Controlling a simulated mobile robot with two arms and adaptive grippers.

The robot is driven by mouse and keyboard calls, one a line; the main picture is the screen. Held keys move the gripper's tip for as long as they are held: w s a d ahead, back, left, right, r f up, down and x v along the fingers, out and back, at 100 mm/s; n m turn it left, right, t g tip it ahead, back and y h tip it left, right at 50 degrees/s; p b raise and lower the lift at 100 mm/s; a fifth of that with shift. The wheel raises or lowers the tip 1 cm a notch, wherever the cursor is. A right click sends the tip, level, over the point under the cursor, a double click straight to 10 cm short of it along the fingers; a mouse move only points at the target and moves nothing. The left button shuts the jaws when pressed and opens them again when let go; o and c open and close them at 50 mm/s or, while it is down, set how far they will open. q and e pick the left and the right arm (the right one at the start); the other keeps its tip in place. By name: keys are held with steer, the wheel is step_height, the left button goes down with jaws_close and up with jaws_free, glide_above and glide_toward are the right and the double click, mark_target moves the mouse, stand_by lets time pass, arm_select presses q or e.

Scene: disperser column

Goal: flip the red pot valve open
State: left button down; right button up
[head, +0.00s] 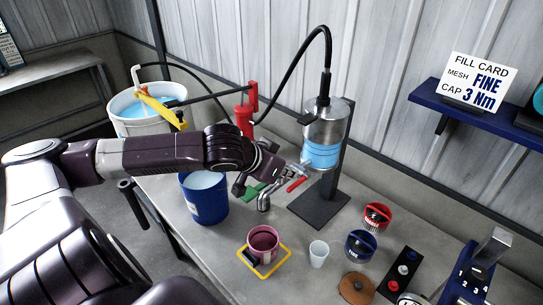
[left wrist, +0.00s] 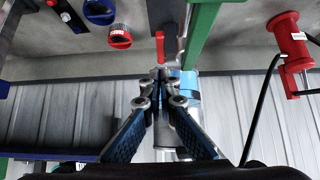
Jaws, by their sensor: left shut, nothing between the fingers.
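The pot is a metal cylinder with a blue band (head: 322,155), held on a dark upright stand. The red valve lever (head: 297,184) sticks out from a metal fitting low on the pot's left side. The lever also shows in the left wrist view (left wrist: 160,47), just beyond the fingertips. My left gripper (head: 275,196) is beside the valve, to the left of the lever. In the left wrist view its fingertips (left wrist: 160,76) are together and hold nothing. I cannot tell whether they touch the lever. My right gripper is not in view.
A blue bucket (head: 206,202) stands under my left arm. A red pump (head: 244,120) with a black hose is behind. A maroon cup (head: 263,241) sits on a yellow-edged mat, near a white cup (head: 318,254). Red (head: 377,216) and blue (head: 360,245) containers stand at the right.

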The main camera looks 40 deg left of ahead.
arm_select(q)
steer(key=b+v, duration=0.1)
steer(key=v, duration=0.9)
steer(key=shift+r+b, duration=0.25)
steer(key=shift+b, duration=0.1)
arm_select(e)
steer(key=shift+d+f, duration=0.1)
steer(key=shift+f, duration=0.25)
arm_select(q)
steer(key=shift+w, duration=0.1)
